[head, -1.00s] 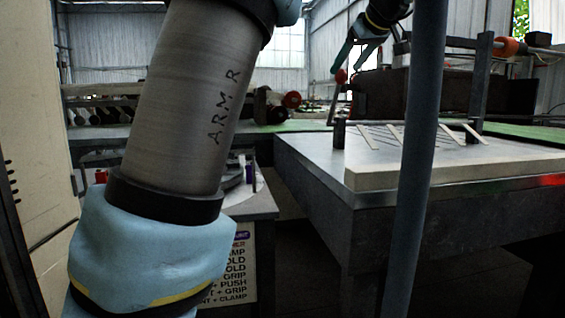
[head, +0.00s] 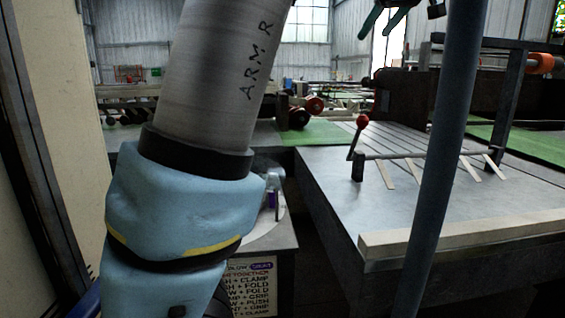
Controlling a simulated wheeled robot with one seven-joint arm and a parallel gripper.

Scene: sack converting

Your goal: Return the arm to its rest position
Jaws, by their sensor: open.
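My gripper (head: 378,34) is at the top edge of the head view, right of centre. Its two dark green fingers point down and are spread apart, with nothing seen between them. It hangs high, above the level of the worktable (head: 335,185), and touches nothing that I can see. My grey upper arm and its pale blue elbow fill the left of the view. The rest of the arm runs out of the top of the picture.
The worktable bears a rod with several pale slats (head: 385,172) and a red-knobbed lever (head: 361,122). A pale bar (head: 460,233) lies along its near edge. A low stand with a lettered sign (head: 253,285) is behind my elbow. A cream panel (head: 70,130) stands close at left.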

